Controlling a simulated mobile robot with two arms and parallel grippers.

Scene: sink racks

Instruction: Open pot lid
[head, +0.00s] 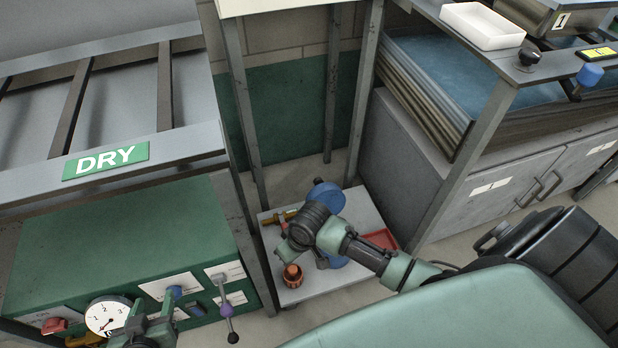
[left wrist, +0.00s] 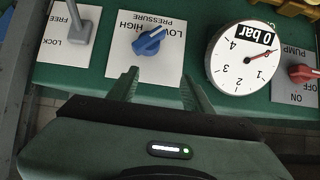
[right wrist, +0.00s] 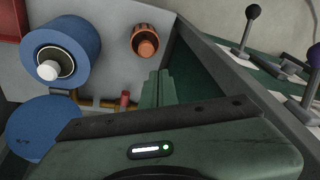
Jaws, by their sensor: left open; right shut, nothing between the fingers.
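No pot with a lid can be made out for certain in these views. A metal container marked 1 (head: 556,20) is cut off at the top right of the head view; I cannot tell whether it is the pot. My left gripper (left wrist: 158,84) is open and empty, in front of a panel with a blue pressure knob (left wrist: 149,42), which is ahead of the fingers. It also shows low at the left of the head view (head: 150,322). My right gripper (right wrist: 159,86) is shut and empty, near an orange-brown knob (right wrist: 145,41) over a grey board.
The left panel holds a gauge (head: 107,316) at 0 bar, a red pump knob (left wrist: 301,73) and levers (head: 230,312). A DRY rack (head: 106,160) stands above it. Blue round parts (right wrist: 62,47) sit by the right gripper. A white tray (head: 482,25) lies on the right counter.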

